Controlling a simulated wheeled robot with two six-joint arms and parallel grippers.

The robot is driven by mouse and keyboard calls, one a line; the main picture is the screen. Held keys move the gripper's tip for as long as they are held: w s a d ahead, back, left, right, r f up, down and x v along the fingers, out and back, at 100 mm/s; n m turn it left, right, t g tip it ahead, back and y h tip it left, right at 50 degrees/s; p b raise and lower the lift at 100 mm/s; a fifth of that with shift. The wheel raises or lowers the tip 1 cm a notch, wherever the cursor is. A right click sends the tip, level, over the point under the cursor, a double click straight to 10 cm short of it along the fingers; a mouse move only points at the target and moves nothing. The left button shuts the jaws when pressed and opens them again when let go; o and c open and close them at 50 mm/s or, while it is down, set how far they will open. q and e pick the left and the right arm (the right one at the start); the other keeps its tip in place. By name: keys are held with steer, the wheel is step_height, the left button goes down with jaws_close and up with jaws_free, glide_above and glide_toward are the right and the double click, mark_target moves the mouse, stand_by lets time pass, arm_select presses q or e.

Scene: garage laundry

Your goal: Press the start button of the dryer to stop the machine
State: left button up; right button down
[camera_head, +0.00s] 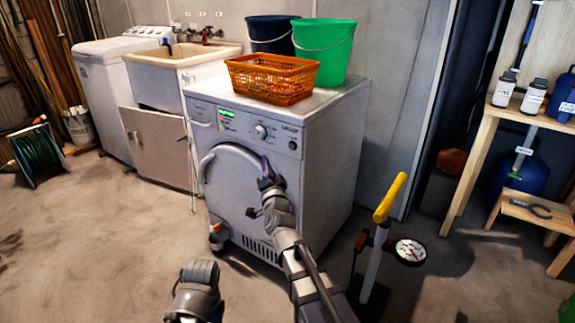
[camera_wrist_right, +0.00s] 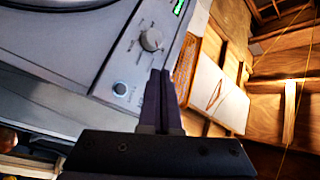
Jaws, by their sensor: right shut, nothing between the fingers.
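The dryer (camera_head: 245,185) is a white front-loader with a round door and a control panel along its top front. The panel has a lit green display (camera_head: 226,113), a round knob (camera_head: 260,131) and a small round button (camera_head: 293,145) near its right end. My left gripper's fingers do not show.
An orange basket (camera_head: 272,80), a green bucket (camera_head: 324,52) and a dark blue bucket (camera_head: 271,36) stand on the dryer. A yellow-handled pump with a gauge (camera_head: 410,251) stands right of my right arm. A sink cabinet (camera_head: 160,150) is to the left.

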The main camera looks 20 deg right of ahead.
mark_target(292, 146)
steer(key=shift+s+d+f+m+h+b, duration=0.15)
steer(key=shift+s+d+m+h+b, duration=0.2)
steer(key=shift+d+m, duration=0.2)
steer(key=shift+w+d, duration=0.95)
steer(key=shift+d, duration=0.2)
steer(key=shift+w+d, duration=0.9)
steer(key=shift+d, duration=0.25)
steer(key=shift+w+d, duration=0.95)
steer(key=shift+d, duration=0.2)
steer(key=shift+w+d, duration=0.1)
steer(key=shift+w+d, duration=0.15)
steer(key=shift+d, duration=0.1)
steer(key=shift+w+d, duration=0.25)
steer(key=shift+d, duration=0.05)
stand_by(0.4)
steer(key=shift+s+a, duration=0.5)
steer(key=shift+a, duration=0.15)
